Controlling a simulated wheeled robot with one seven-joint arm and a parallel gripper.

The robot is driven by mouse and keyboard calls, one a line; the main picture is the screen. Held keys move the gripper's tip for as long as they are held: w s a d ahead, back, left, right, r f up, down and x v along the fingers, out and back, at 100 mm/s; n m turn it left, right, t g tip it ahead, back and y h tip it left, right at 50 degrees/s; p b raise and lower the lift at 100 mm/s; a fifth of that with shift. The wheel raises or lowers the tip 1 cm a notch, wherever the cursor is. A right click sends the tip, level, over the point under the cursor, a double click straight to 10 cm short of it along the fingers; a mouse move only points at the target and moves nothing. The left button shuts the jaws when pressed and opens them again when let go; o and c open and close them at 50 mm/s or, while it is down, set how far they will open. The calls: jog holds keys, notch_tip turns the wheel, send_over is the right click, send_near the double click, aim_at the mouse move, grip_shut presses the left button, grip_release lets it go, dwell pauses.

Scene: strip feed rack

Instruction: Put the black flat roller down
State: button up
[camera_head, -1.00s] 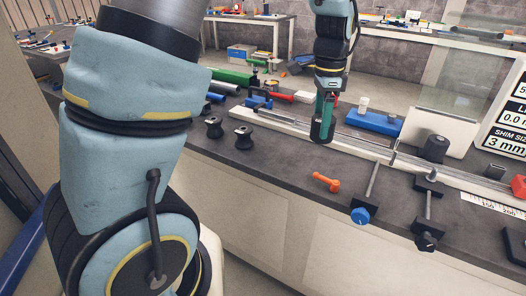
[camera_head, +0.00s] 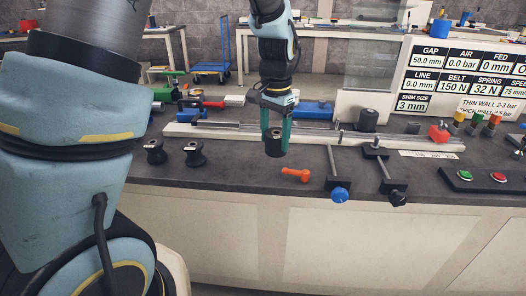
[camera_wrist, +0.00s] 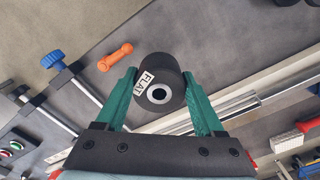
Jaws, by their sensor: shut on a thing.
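The black flat roller (camera_wrist: 161,81) is a black cylinder with a pale bore ring and a white label reading FLAT. It sits between the green fingers of my gripper (camera_wrist: 163,95) in the wrist view. In the head view my gripper (camera_head: 277,137) points down, shut on the roller (camera_head: 273,147), over the dark bench top (camera_head: 235,172). The roller appears held above the bench, though the exact gap is hard to tell. Its far end is hidden from the wrist camera.
Two black waisted rollers (camera_head: 195,153) (camera_head: 155,152) stand to the left. An orange tool (camera_head: 295,174) lies just right of my gripper. Rods with a blue knob (camera_head: 339,194) and a black knob (camera_head: 397,197) stand further right. A pale rail (camera_head: 215,131) runs behind. Bare bench lies front left.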

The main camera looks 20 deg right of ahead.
jog(key=shift+f+p, duration=0.35)
jog(key=shift+f, duration=2.05)
jog(key=shift+f, duration=0.1)
jog(key=o, duration=1.3)
jog(key=shift+c, duration=0.2)
notch_tip(320, 180, up, 12)
jog(key=b, duration=0.2)
jog(key=s+a+f+n, duration=0.1)
jog(key=a+f+n, duration=0.1)
jog(key=a, duration=0.8)
jog(key=s+a+f+n+t, duration=0.1)
jog(key=a+n, duration=0.4)
jog(key=a, duration=0.4)
jog(key=s+a+f+n, duration=0.1)
jog(key=a+n, duration=0.3)
jog(key=a, duration=0.6)
jog(key=shift+a+f+t, duration=0.3)
jog(key=shift+a+f, duration=0.05)
jog(key=shift+f, duration=0.5)
